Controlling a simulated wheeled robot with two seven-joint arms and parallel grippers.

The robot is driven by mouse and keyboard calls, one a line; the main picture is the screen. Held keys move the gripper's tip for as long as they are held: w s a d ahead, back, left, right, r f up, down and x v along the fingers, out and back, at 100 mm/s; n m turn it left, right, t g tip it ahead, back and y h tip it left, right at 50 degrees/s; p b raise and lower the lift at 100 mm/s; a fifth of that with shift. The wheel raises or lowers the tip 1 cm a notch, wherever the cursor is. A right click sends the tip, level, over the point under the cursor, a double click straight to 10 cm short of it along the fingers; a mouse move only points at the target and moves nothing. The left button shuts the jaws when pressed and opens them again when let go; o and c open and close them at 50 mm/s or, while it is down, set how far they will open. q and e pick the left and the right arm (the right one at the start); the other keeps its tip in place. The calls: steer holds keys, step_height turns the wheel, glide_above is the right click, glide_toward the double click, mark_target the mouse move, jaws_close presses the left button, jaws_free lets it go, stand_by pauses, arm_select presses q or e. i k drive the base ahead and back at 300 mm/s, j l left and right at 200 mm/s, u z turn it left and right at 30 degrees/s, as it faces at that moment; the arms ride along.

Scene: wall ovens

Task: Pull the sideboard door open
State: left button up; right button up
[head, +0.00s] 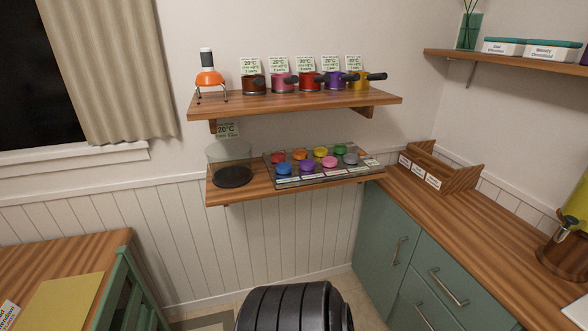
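The sideboard (470,248) stands at the right, with teal fronts under a wooden top. Its door (375,240) is at the far end, next to the wall, and looks closed. A metal bar handle (399,251) runs up and down near the door's right edge. Neither my left nor my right gripper shows in the head view, so nothing is seen touching the handle.
Drawers with a bar handle (448,287) adjoin the door. A lower wall shelf (222,197) ends close to the sideboard.

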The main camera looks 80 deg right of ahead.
mark_target(388, 236)
steer(key=z, duration=3.5)
